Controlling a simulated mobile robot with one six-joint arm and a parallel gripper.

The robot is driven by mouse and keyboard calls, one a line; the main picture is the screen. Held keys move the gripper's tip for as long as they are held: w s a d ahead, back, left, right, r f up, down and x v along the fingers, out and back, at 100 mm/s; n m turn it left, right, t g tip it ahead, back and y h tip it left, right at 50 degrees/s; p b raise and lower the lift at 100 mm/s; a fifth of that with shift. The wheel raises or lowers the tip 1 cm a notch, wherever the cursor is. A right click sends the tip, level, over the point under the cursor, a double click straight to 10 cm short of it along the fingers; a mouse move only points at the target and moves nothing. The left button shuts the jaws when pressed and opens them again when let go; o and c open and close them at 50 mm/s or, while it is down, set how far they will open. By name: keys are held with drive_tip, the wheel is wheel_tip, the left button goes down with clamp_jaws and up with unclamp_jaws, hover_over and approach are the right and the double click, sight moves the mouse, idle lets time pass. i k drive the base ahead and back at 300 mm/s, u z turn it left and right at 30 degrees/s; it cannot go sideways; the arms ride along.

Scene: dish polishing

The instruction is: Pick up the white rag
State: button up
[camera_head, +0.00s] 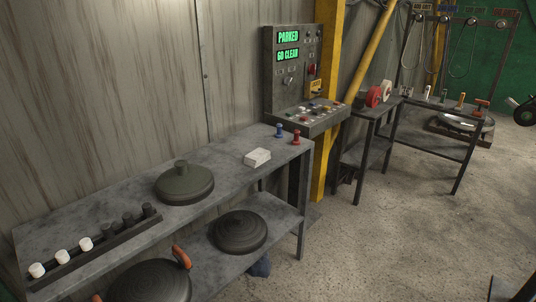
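A small white folded block (257,158), which looks like the white rag, lies flat on the upper top of the grey metal bench (225,150). It is near the bench's right end, between a dark green round lidded thing and two small pegs. Nothing touches it from above. My gripper is not in view.
The green round thing (184,184), a blue peg (279,131) and a red peg (296,138) stand near the white block. A rack (98,248) of white and dark knobs is at left. A control panel (291,60) reads "PARKED" and "GO CLEAN". Concrete floor (380,235) is open at right.

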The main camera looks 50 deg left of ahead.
sight(257, 156)
drive_tip(key=i, duration=2.25)
drive_tip(key=u, duration=0.4)
drive_tip(key=k, duration=0.2)
drive_tip(key=u, duration=2.7)
